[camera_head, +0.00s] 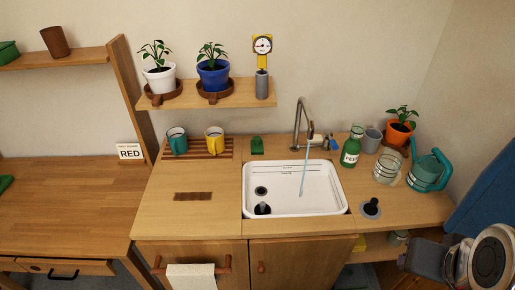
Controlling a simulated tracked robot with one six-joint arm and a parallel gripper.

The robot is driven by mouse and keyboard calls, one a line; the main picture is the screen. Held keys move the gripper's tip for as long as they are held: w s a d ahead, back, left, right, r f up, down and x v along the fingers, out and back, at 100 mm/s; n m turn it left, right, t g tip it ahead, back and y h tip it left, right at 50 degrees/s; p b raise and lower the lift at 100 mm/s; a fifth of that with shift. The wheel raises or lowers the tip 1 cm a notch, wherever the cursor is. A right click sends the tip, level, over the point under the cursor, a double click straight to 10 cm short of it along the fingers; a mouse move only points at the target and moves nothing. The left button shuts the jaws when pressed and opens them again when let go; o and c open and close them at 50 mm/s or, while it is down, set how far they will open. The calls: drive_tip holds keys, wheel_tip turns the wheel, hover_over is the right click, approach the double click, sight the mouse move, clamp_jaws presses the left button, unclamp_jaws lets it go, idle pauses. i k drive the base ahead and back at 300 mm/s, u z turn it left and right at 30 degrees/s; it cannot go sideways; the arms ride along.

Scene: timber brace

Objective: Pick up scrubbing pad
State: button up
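A small dark green block (257,146) stands on the wooden counter behind the sink's back left corner. It looks most like the scrubbing pad, but it is too small to be sure. My arm enters at the bottom right, with a round grey joint and a darker grey part (430,259) in front of the lower cabinet. That part may be my gripper, and it is well to the right of and below the green block. I cannot make out its fingertips or anything held.
The white sink (292,190) has a tall faucet (301,120) with water running. Two mugs stand on a slatted mat (197,148) left of the green block. A green bottle (352,147), glass jar (387,168) and teal watering can (428,171) crowd the right. The left counter is mostly clear.

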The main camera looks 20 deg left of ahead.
sight(256, 144)
drive_tip(key=k, duration=1.25)
drive_tip(key=u, duration=1.35)
drive_tip(key=i, duration=1.65)
